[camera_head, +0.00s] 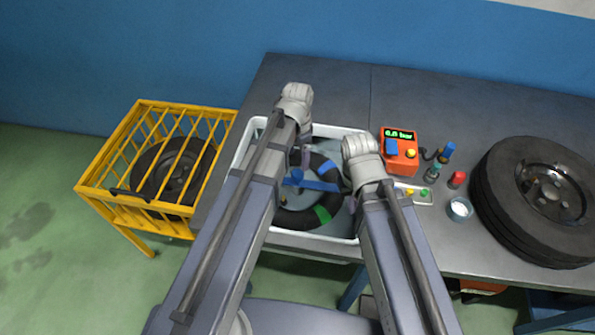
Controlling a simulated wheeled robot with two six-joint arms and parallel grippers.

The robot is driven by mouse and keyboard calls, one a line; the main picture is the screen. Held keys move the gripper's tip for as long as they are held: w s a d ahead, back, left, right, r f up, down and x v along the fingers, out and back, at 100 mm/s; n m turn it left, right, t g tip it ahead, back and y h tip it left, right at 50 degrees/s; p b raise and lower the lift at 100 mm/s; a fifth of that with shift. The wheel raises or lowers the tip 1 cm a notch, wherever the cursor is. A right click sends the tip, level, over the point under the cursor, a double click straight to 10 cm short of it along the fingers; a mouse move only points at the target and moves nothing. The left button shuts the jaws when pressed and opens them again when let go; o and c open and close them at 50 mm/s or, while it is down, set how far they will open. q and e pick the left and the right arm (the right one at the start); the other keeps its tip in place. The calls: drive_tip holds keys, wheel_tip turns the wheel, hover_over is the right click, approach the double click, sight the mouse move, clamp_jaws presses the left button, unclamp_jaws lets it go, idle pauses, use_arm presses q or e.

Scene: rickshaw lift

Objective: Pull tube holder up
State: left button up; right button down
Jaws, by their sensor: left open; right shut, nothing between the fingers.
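The tube holder (319,186), a blue bar with a round knob, lies across the black inner tube (295,217) inside the white water basin (352,131). The tube has a blue and a green patch. My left gripper (306,158) is over the basin, just above the holder's knob in the picture; it is open, its fingers small and partly hidden by my wrist. My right gripper (350,203) is at the basin's right side, near the holder's right end; it is shut and empty, its fingertips mostly hidden. I cannot tell whether either gripper touches the holder.
A yellow cage (139,106) with a wheel (172,168) stands left of the grey workbench (330,86). Right of the basin are an orange pressure gauge box (401,165), small bottles, a cup (460,209) and a large tyre (510,225). The bench behind the basin is clear.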

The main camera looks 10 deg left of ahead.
sight(298, 173)
use_arm(q)
drive_tip(key=shift+s+f+b, duration=0.1)
drive_tip(key=shift+f+b, duration=3.85)
drive_tip(key=shift+c, duration=0.2)
clamp_jaws()
